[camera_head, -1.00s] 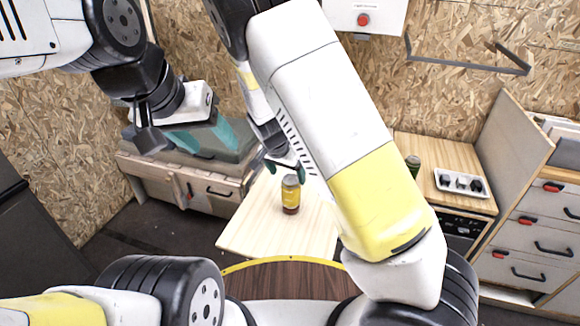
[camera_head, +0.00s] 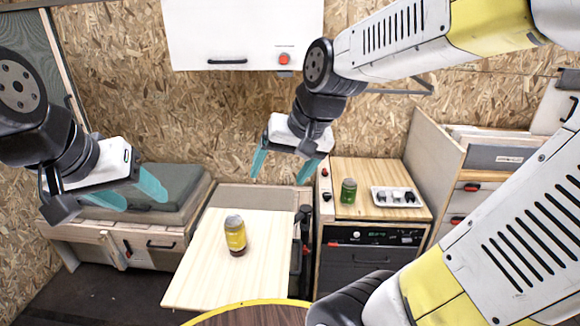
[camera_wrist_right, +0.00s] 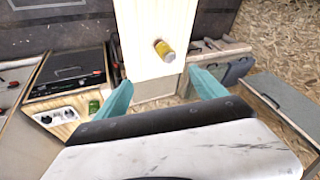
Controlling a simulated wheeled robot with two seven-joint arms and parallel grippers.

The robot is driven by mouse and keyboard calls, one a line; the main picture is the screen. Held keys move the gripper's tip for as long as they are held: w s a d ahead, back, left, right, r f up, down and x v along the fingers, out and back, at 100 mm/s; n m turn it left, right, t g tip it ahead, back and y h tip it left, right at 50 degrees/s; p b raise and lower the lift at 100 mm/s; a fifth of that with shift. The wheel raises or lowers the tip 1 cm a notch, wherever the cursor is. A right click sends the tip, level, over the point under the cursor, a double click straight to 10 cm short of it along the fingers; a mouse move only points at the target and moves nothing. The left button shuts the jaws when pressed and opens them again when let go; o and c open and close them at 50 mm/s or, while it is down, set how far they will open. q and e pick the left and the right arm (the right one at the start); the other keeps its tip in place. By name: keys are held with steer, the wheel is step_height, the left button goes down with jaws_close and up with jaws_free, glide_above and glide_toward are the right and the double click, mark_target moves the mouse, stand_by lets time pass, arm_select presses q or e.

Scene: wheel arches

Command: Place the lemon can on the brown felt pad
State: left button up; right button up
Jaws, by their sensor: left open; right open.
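The yellow can with a grey top (camera_head: 235,235), which I take as the lemon can, stands upright on the pale wooden tabletop (camera_head: 205,275). It also shows in the right wrist view (camera_wrist_right: 164,50), beyond the fingers. My right gripper (camera_head: 281,172) is open and empty, held in the air above and to the right of the can; its teal fingers are spread in the right wrist view (camera_wrist_right: 161,92). My left gripper (camera_head: 133,194) is open and empty at the left, over the grey cushion side. I cannot make out a brown felt pad in either view.
A green can (camera_head: 348,190) and a white tray with small dark items (camera_head: 397,197) stand on the wooden counter to the right. A grey cushion (camera_head: 165,190) lies on the bench at left. A white cabinet (camera_head: 240,35) hangs above. The tabletop around the can is clear.

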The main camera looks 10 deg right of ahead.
steer(key=s+d+r+n+t, duration=0.1)
steer(key=s+d+r, duration=0.1)
steer(key=s, duration=0.4)
steer(key=shift+s+d+r+n+t+h, duration=0.3)
steer(key=shift+s+d+r+n+h, duration=0.1)
steer(key=shift+r, duration=0.1)
stand_by(0.6)
